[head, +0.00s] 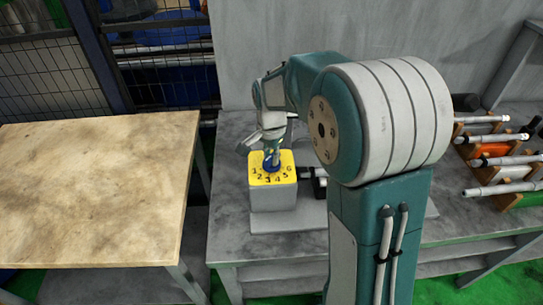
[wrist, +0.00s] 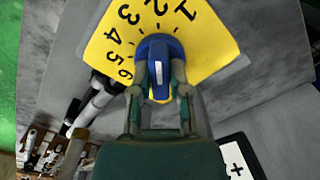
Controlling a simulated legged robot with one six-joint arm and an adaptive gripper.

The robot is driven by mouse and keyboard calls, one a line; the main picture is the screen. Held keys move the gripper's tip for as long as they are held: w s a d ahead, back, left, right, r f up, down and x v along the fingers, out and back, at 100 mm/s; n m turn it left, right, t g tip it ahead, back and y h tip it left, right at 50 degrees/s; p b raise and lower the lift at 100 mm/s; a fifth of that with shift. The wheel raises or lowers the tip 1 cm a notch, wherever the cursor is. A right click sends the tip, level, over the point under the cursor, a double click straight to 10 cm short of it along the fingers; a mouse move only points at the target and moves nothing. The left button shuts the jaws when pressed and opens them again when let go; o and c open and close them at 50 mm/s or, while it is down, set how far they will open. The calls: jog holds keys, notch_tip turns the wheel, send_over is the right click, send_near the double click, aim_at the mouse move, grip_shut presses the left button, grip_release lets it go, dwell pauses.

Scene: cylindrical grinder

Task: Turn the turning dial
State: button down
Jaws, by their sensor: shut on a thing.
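The turning dial (wrist: 157,50) is a blue knob with a white pointer mark, on a yellow face plate (wrist: 205,38) with black numbers 1 to 6. In the head view the blue dial (head: 271,163) sits on top of a grey box with the yellow face (head: 258,178). My gripper (wrist: 160,85) is over the dial, with one finger on each side of the knob, shut on it. In the head view my gripper (head: 272,150) comes down on the dial from above. The white mark on the knob points roughly along the gripper in the wrist view.
The grey box (head: 273,197) stands on a grey metal bench (head: 232,245). A rack with several cylindrical parts (head: 497,160) is at the right. A wooden-topped table (head: 90,190) stands at the left, with a gap between it and the bench. A mesh fence (head: 50,80) is behind.

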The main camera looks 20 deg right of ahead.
aim_at(270, 156)
jog(key=shift+s+f, duration=0.1)
jog(key=shift+f, duration=0.05)
jog(key=c, duration=0.6)
grip_release()
jog(key=shift+a, duration=0.1)
notch_tip(270, 156, up, 12)
jog(key=shift+a, duration=0.1)
